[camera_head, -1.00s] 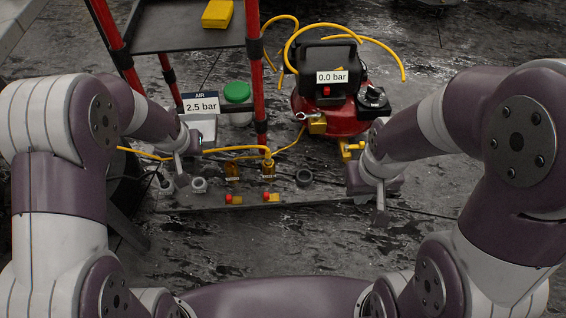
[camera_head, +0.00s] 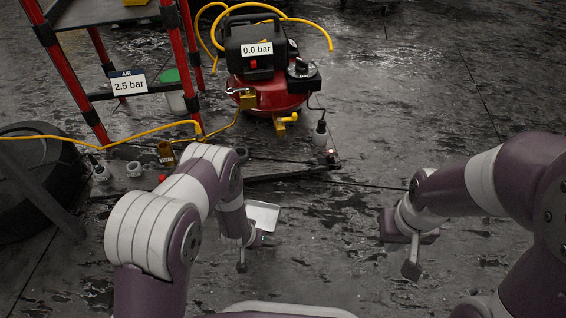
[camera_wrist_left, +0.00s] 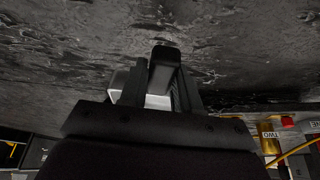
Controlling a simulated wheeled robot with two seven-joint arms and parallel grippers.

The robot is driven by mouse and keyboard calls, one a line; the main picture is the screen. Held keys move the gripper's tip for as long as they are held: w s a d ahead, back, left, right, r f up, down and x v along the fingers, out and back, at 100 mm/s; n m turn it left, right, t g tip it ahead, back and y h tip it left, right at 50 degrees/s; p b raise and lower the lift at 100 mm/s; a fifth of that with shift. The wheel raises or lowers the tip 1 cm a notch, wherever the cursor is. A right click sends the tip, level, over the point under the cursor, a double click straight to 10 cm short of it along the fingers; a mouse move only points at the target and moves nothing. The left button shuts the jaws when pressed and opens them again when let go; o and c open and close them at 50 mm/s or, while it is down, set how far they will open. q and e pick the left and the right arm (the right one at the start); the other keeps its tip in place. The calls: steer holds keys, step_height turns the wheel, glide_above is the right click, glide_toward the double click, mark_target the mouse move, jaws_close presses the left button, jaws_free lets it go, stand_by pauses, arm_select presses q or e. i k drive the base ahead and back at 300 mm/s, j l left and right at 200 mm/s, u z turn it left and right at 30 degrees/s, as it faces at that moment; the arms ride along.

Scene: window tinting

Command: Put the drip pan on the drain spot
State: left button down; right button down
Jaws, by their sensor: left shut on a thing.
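The drip pan (camera_head: 263,216) is a shallow, pale grey tray, low over the wet dark floor in the middle of the head view. My left gripper (camera_head: 249,228) is shut on it at its near left side; the arm hides part of the grip. In the left wrist view, part of the pale pan (camera_wrist_left: 157,101) shows behind and between the fingers (camera_wrist_left: 165,72). No marked drain spot can be made out.
A red compressor (camera_head: 262,97) with a yellow valve (camera_head: 287,123) stands beyond the pan. A red-post cart (camera_head: 70,75), a yellow hose (camera_head: 160,131) and a dark tyre (camera_head: 35,195) are at the left. A low dark board edge (camera_head: 290,173) lies behind the pan. Floor between the grippers is clear.

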mark_target(281, 158)
steer(key=i+l, duration=0.1)
steer(key=i, duration=1)
